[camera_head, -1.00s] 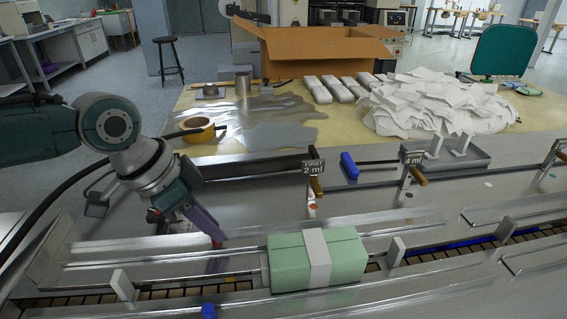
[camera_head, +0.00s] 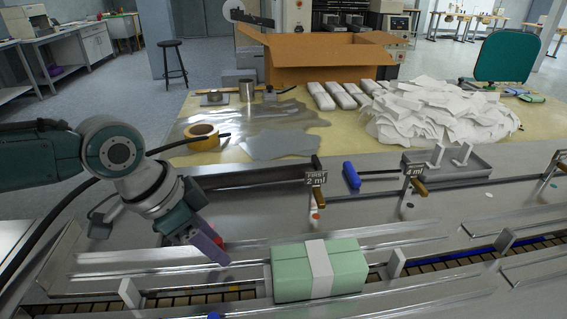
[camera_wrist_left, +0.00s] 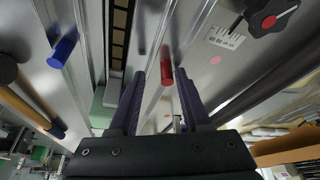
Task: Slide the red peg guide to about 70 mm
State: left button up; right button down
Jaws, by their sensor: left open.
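The red peg (camera_head: 217,241) of the guide stands at the near-left part of the machine, partly hidden behind my finger in the head view. My left gripper (camera_head: 221,257) is open, pointing down at it. In the left wrist view the red peg (camera_wrist_left: 166,66) shows between the open purple fingers of my left gripper (camera_wrist_left: 160,74), closer to the right finger; contact cannot be told. A white scale plate (camera_wrist_left: 227,38) lies right of the peg, its numbers too small to read. My right gripper is not in view.
A green box with a white band (camera_head: 320,270) sits on the conveyor right of my gripper. A blue peg (camera_wrist_left: 62,50) stands left of the fingers in the wrist view. A black knob with a red centre (camera_wrist_left: 270,18) is at upper right. Metal rails run alongside.

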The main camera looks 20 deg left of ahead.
pick_arm(q)
jog(key=p+v, duration=0.2)
jog(key=v, duration=0.7)
jog(key=shift+r, duration=0.4)
jog(key=shift+a, duration=0.1)
